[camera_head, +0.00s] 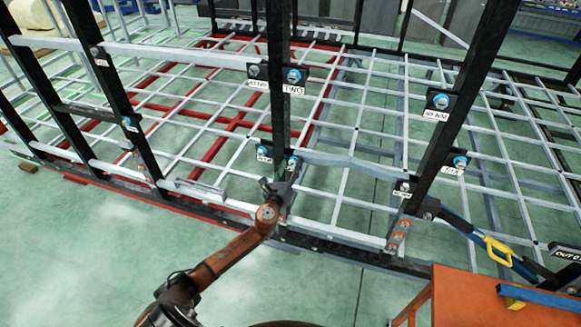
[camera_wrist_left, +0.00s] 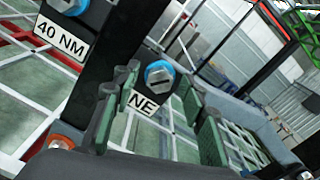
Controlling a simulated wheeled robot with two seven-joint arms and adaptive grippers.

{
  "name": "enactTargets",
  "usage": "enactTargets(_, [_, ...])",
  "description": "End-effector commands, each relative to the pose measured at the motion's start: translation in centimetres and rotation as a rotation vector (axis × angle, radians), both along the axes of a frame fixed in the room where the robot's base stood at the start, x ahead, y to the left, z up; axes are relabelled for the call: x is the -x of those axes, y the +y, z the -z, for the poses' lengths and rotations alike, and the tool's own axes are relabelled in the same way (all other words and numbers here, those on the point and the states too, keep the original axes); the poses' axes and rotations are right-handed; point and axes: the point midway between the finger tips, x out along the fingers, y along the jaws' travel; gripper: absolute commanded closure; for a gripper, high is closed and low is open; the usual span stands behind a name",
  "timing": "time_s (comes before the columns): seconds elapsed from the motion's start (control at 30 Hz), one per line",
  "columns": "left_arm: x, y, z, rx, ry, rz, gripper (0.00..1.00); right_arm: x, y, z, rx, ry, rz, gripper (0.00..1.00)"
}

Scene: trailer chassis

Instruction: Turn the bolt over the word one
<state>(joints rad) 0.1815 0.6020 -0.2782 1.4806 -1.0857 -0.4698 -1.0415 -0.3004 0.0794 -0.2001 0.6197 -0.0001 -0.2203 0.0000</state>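The bolt over the word ONE (camera_head: 293,163) has a grey head and a blue ring and sits on a black plate low on the middle black post. In the left wrist view this bolt (camera_wrist_left: 160,77) shows a dark slot, and the label under it (camera_wrist_left: 142,103) reads "NE", its first letter hidden. My left gripper (camera_head: 284,184) is just below the bolt in the head view. In the left wrist view its green-padded fingers stand apart on either side of the bolt and label, with nothing gripped. My right gripper is in no view.
Another bolt with a "40 NM" label (camera_wrist_left: 60,40) is up and left in the wrist view. The bolt over TWO (camera_head: 294,76) is higher on the post. A black post (camera_head: 455,115) stands right. A yellow-handled blue tool (camera_head: 498,250) and orange table (camera_head: 465,300) are lower right.

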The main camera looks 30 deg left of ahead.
Motion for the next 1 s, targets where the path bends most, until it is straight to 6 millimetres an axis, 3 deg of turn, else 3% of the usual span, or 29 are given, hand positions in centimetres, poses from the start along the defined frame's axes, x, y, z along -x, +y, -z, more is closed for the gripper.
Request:
enactTargets(0.1, [0.02,-0.01,-0.01,0.001,0.0,0.0,0.62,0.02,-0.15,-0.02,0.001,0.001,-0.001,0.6])
enactTargets(0.67, [0.04,0.0,0.01,0.001,0.0,0.0,1.0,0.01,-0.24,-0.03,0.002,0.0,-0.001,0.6])
enactTargets(1.0, [0.05,-0.01,0.11,0.041,-0.009,0.0,1.0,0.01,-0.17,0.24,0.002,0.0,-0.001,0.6])
